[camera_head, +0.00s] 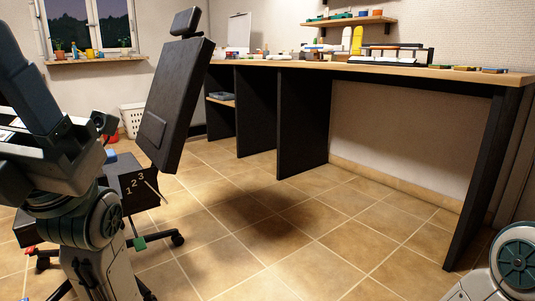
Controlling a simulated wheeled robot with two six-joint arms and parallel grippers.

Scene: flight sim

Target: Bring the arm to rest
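My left arm (103,218) stands folded upright at the left edge. Its dark upper parts reach to the picture's left border. No fingertips of my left gripper can be made out among these parts, so I cannot tell whether it is open or shut. Of my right arm, only a white and teal joint (515,262) shows in the lower right corner. My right gripper is out of view. I see nothing held.
A long desk (440,73) runs along the back wall to the right. The tiled floor (300,230) between is clear.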

